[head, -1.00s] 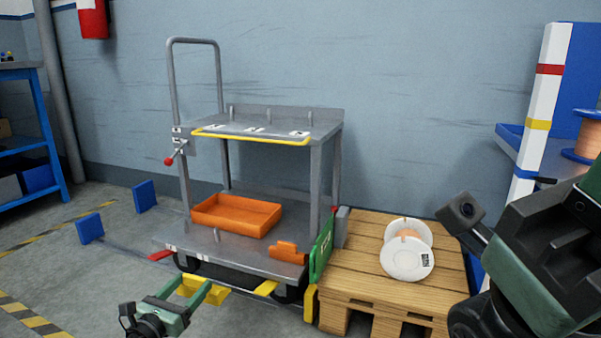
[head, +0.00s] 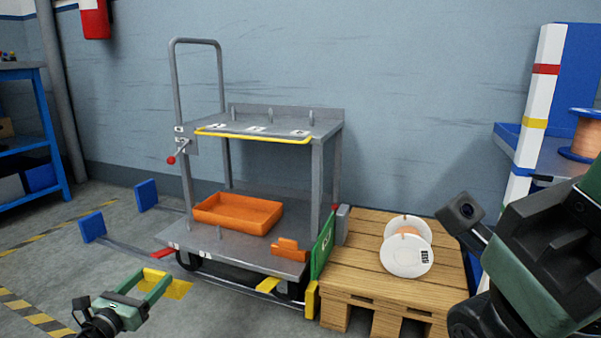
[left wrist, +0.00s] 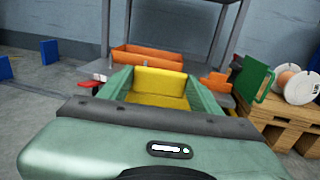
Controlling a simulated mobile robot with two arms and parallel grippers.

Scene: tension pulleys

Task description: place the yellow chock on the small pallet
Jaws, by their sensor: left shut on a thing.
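My left gripper (head: 152,282) is at the lower left of the head view, in front of the cart and above the floor. It is shut on the yellow chock (head: 155,274), which also shows between the green fingers in the left wrist view (left wrist: 160,82). The small wooden pallet (head: 365,282) stands right of the cart, well to the right of the chock. My right arm fills the right edge of the head view; its fingertips cannot be made out.
A white-flanged spool (head: 406,258) lies on the pallet's right part; its left and front boards are bare. A grey cart (head: 225,250) holds an orange tray (head: 238,222) and an orange block (head: 290,250). A green plate (head: 322,246) stands between cart and pallet.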

